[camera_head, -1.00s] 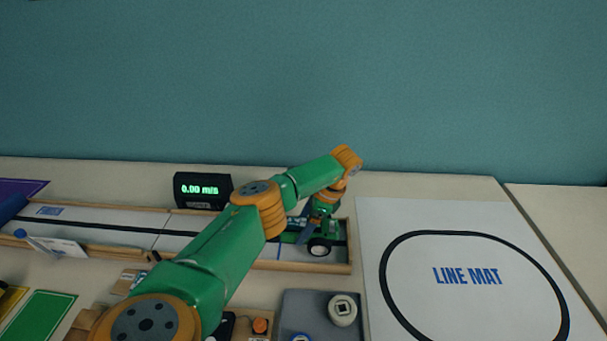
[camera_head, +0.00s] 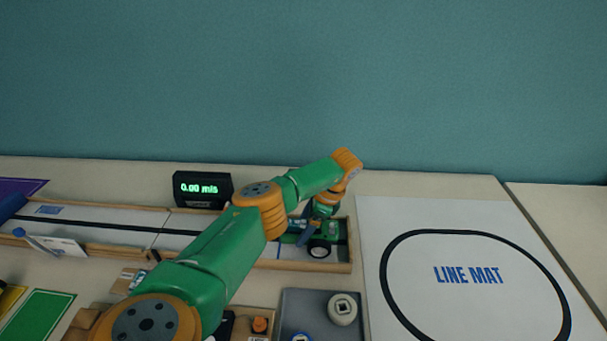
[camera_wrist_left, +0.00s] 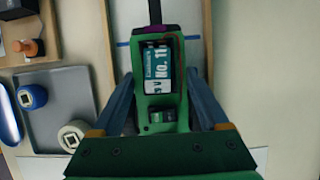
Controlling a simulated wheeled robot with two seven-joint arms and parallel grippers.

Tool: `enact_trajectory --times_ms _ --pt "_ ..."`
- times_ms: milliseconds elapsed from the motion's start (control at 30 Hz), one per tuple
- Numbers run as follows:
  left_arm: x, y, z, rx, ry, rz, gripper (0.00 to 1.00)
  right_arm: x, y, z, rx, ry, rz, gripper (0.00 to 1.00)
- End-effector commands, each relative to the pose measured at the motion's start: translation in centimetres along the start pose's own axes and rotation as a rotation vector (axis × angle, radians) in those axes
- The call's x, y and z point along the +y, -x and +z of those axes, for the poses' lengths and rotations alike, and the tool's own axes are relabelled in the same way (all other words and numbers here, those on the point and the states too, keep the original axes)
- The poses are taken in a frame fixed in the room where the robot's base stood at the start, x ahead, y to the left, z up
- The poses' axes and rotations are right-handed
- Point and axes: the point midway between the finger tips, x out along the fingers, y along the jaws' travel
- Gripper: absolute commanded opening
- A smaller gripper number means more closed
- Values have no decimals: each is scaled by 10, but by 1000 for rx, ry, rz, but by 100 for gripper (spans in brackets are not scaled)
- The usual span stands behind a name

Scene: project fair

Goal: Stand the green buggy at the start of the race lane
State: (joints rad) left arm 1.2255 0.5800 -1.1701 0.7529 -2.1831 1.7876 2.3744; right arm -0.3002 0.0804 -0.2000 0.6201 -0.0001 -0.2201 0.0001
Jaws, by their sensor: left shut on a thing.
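The green buggy (camera_head: 319,249), with a white-hubbed wheel, is inside the right end of the race lane (camera_head: 130,223), near a blue cross line. It looks upright; I cannot tell whether its wheels touch the lane floor. My left gripper (camera_head: 313,231) reaches down over it and is shut on it. In the left wrist view the buggy (camera_wrist_left: 158,125) lies between the two blue fingers of my left gripper (camera_wrist_left: 158,97), its "No. 11" label facing up. My arm hides part of the lane. My right gripper is not in view.
A speed display (camera_head: 202,190) reading 0.00 m/s stands behind the lane. A grey tray (camera_head: 310,328) with round parts lies in front of it. The line mat (camera_head: 470,300) is to the right. A green card (camera_head: 38,316) and a white card (camera_head: 60,247) are at left.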

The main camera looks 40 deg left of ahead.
Motion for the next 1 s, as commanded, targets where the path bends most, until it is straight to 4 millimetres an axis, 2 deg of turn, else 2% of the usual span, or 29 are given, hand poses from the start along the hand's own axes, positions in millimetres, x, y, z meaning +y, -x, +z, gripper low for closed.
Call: enact_trajectory --times_ms 733,767,800,833,1000 --pt "0 -1 0 -1 0 0 37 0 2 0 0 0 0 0" --pt "0 -1 0 0 0 0 83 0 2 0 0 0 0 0" --pt "0 -1 0 0 0 0 94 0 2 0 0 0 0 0" --pt "0 -1 0 0 0 0 100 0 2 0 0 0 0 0" --pt "0 -1 0 0 0 0 100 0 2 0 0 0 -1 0"
